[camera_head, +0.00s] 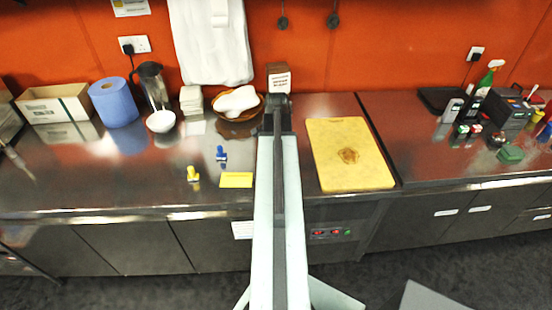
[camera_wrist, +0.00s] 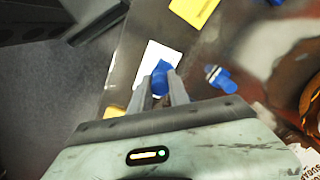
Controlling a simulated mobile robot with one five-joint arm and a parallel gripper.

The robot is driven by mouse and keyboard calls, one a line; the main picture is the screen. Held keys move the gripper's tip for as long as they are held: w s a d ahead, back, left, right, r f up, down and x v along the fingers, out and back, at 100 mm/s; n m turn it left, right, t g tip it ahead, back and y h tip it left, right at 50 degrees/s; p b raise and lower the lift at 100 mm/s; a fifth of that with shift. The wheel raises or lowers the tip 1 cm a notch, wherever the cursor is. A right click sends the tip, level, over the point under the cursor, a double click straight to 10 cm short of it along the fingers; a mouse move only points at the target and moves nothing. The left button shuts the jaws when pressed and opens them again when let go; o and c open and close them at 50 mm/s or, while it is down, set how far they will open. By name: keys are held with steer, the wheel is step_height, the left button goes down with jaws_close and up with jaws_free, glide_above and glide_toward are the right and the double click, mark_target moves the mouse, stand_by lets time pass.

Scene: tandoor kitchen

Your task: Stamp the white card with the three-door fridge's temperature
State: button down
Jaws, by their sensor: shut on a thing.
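In the wrist view my gripper (camera_wrist: 162,88) is shut on a blue stamp (camera_wrist: 160,76). The stamp appears over the white card (camera_wrist: 152,62); I cannot tell whether it touches. A second blue stamp (camera_wrist: 220,79) with a pale band is to the right, apart from the card. In the head view my arm covers the white card, and my fingertips cannot be made out. The steel counter's front has doors and a small panel (camera_head: 330,234) with red and green lights, perhaps the fridge's. Its reading is too small to make out.
A yellow card (camera_head: 236,180), a yellow stamp (camera_head: 193,174) and a blue stamp (camera_head: 221,154) are left of my arm. A yellow cutting board (camera_head: 352,158) lies to the right. A bowl with white cloth (camera_head: 238,102) and a small labelled box (camera_head: 279,80) stand behind.

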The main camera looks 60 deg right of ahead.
steer(key=shift+f+b, duration=2.7)
steer(key=shift+f, duration=0.25)
steer(key=shift+f+b, duration=0.5)
steer(key=shift+b, duration=0.05)
step_height(320, 180, up, 7)
steer(key=p, duration=0.7)
steer(key=shift+r, duration=0.1)
